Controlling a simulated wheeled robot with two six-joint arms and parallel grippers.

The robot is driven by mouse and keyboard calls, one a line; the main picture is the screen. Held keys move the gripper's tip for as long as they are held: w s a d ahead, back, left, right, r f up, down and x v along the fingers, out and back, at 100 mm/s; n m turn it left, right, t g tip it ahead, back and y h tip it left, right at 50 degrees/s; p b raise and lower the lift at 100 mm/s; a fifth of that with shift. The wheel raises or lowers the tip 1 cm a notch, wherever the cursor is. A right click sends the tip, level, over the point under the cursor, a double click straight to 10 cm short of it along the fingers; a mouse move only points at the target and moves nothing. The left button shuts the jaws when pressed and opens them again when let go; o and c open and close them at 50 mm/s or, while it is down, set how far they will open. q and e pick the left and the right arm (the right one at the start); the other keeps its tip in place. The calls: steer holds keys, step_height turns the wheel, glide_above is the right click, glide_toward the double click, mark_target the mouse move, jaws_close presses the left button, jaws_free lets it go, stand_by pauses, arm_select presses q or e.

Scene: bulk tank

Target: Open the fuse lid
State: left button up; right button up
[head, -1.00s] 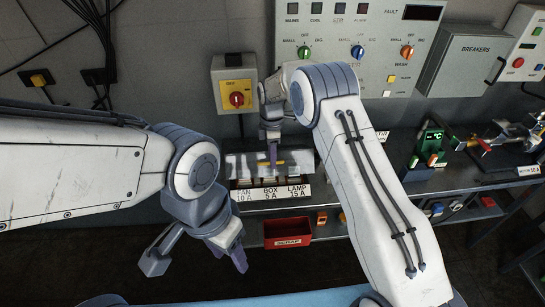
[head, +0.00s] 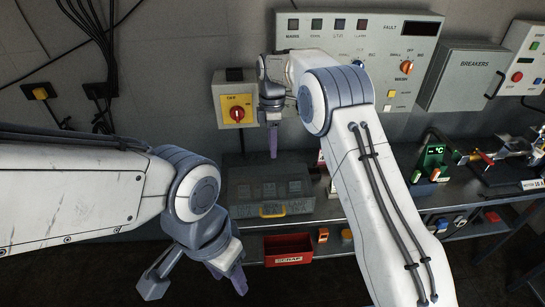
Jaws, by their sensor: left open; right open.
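The fuse box (head: 233,190) sits on the bench at centre. Its smoky see-through fuse lid (head: 270,200) looks down over the box, with a yellow handle (head: 285,210) at its front edge. Dim pale fuses show through the lid. My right gripper (head: 273,152) points down above the back of the box, apart from the handle. It is open and empty; its fingers overlap in this view. My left gripper (head: 234,276) is open and empty, low in front of the bench, left of the scrap bin.
A red scrap bin (head: 288,250) is below the box. A yellow switch plate with a red knob (head: 237,113) is on the wall behind. The control panel (head: 340,30) and breaker cabinet (head: 462,75) are right. My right forearm hides part of the bench.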

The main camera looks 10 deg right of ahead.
steer(key=shift+r, duration=0.25)
steer(key=s+a+r+m, duration=0.3)
steer(key=s+a+r, duration=0.25)
steer(key=s, duration=0.45)
steer(key=s+d+m, duration=0.2)
steer(key=s+m, duration=0.2)
steer(key=s, duration=1)
steer(key=s+d+f+m+t+y, duration=0.1)
steer(key=s+m, duration=0.3)
steer(key=s, duration=1.1)
steer(key=shift+s+d+f, duration=0.15)
steer(key=shift+d, duration=0.3)
